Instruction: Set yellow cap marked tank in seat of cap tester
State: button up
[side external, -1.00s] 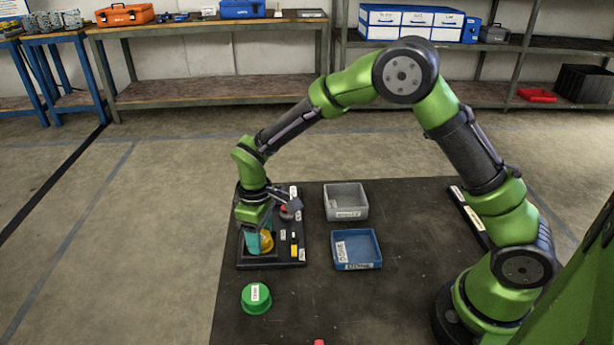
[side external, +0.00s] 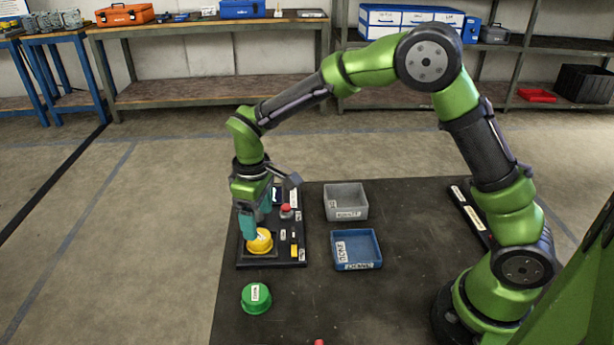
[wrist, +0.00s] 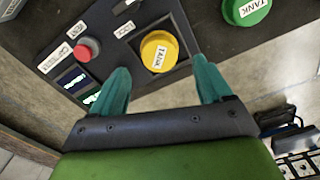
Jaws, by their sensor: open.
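The yellow cap (side external: 260,241) rests in the square seat of the cap tester (side external: 270,264), a dark panel at the mat's left. In the wrist view the yellow cap (wrist: 159,51) shows its TANK label upward and looks level. My gripper (side external: 251,232) is open and empty, with teal fingers close above the cap and apart from it. In the wrist view the fingertips (wrist: 160,75) stand to either side below the cap.
The tester carries a red button (wrist: 87,48), a small display and a lock switch. A grey bin (side external: 346,202) and a blue bin (side external: 357,250) stand right of the tester. The dark mat (side external: 400,300) is clear right of the green cap.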

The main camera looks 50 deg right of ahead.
aim_at(261, 236)
jog(key=s+d+r+m+t, duration=0.1)
jog(key=s+d+r, duration=0.15)
jog(key=r, duration=0.25)
jog(key=s+d+r+m+t+y, duration=0.1)
jog(key=s+r+m, duration=0.1)
jog(key=s+r, duration=0.3)
jog(key=s+d+r+m+t, duration=0.1)
jog(key=s+d+r, duration=0.1)
jog(key=r, duration=0.4)
jog(key=s+d+m+t+y, duration=0.1)
jog(key=s+d+m+t, duration=0.3)
jog(key=s, duration=0.7)
jog(key=shift+s+r+m, duration=0.15)
jog(key=shift+m, duration=0.45)
